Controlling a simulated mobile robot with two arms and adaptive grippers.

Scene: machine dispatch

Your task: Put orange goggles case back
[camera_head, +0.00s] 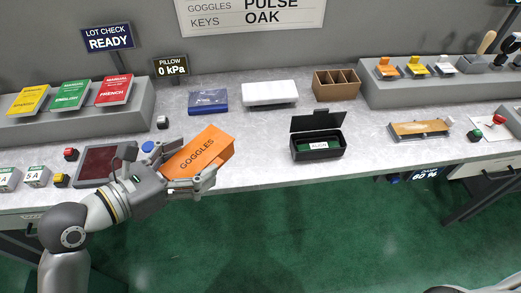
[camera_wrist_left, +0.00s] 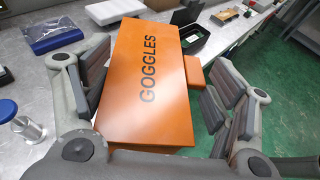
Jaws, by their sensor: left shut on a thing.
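The orange goggles case (camera_head: 199,151), marked GOGGLES, is a box held tilted at the front edge of the grey table, left of centre. My left gripper (camera_head: 192,165) is shut on it, with a finger on either side. In the left wrist view the case (camera_wrist_left: 150,85) fills the middle between the finger pads, lettering up. A smaller orange block (camera_wrist_left: 197,75) shows beside its right side; I cannot tell whether it is part of the case. The case's underside is hidden, so contact with the table is unclear. My right gripper does not show.
Behind the case lie a blue box (camera_head: 208,101) and a white box (camera_head: 270,93). An open black case (camera_head: 318,149) stands to the right. A dark red pad (camera_head: 97,164) and a blue-topped knob (camera_head: 147,147) are to the left. Table between the orange and black cases is clear.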

